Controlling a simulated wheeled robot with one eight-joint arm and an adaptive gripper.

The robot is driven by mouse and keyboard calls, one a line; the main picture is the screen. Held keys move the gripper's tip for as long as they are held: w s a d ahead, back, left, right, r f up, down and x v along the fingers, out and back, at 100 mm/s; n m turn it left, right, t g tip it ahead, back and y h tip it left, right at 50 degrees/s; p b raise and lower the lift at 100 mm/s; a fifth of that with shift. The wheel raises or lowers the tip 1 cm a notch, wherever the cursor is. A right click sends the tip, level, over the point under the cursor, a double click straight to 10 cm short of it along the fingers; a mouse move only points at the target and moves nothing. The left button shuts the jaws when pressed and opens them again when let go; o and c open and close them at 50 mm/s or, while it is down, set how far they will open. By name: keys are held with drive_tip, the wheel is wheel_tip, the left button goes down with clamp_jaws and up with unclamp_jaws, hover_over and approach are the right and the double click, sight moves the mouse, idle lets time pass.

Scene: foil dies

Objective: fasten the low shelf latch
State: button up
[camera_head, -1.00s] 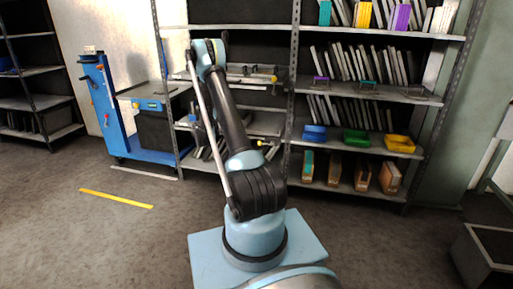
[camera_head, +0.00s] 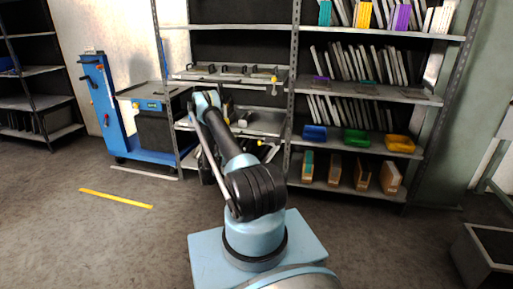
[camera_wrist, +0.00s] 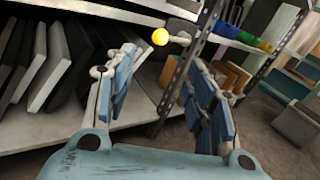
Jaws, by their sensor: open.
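The low shelf latch shows as a yellow round knob (camera_wrist: 159,37) on a pale stem in the wrist view, beside the perforated rack post. In the head view the small yellow knob (camera_head: 260,142) sits under the front of the low pull-out shelf (camera_head: 262,124). My gripper (camera_wrist: 163,88) is open and empty, with its two blue-padded fingers apart. The knob appears beyond the fingertips, between them and higher in the picture. No contact with it is visible. In the head view my arm hides the gripper.
A similar yellow knob (camera_head: 274,79) sits on the upper pull-out shelf (camera_head: 215,76). Grey plates (camera_wrist: 45,65) stand upright left of my fingers. Blue, green and yellow bins (camera_head: 355,143) and brown boxes (camera_head: 362,175) fill the right bay. A blue cart (camera_head: 104,110) stands left; floor before the rack is clear.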

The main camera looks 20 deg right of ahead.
drive_tip(key=x, duration=1.6)
drive_tip(key=shift+d+r, duration=0.1)
drive_tip(key=shift+r, duration=0.05)
drive_tip(key=shift+c, duration=0.6)
clamp_jaws()
